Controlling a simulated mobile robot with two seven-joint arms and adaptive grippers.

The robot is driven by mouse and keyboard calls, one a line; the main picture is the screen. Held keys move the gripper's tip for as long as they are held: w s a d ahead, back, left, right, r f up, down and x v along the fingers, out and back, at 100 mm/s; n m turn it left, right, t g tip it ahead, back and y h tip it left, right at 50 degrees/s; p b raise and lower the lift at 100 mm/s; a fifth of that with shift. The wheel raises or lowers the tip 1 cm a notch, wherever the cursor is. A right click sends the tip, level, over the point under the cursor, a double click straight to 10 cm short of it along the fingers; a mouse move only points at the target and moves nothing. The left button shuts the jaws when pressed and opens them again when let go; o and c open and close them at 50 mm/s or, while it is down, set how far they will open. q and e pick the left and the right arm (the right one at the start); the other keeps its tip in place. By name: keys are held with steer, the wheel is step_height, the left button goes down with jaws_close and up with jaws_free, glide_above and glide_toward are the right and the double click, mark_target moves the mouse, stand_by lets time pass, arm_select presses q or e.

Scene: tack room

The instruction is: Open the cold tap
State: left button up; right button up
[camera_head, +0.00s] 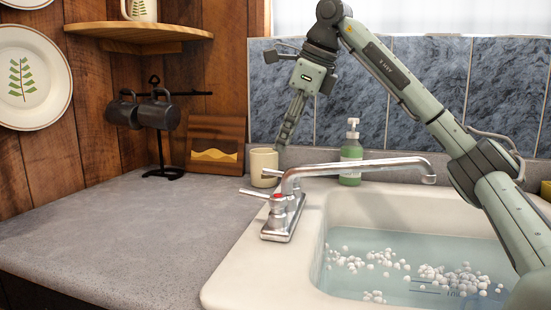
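A chrome two-handled tap (284,224) stands on the left rim of the sink, its long spout reaching right over the basin. The near handle (264,195) carries a red mark. The far handle (270,173) is partly hidden behind the tap body and spout, and no colour mark shows on it. My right gripper (284,143) hangs pointing down behind the tap, above and near the beige cup, apart from the handles in the picture. Its fingers are seen edge-on, so their opening is unclear. My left gripper is out of view. No water runs from the spout.
A beige cup (263,160) and a green soap bottle (350,160) stand behind the tap. The sink (262,272) holds water with white foam. A mug rack (160,140) stands at the back left. The grey counter (130,225) is clear in front.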

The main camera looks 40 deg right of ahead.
mark_target(276, 172)
steer(key=x, duration=0.7)
steer(key=shift+w+d+f, duration=0.2)
steer(key=shift+d, duration=0.1)
jaws_close()
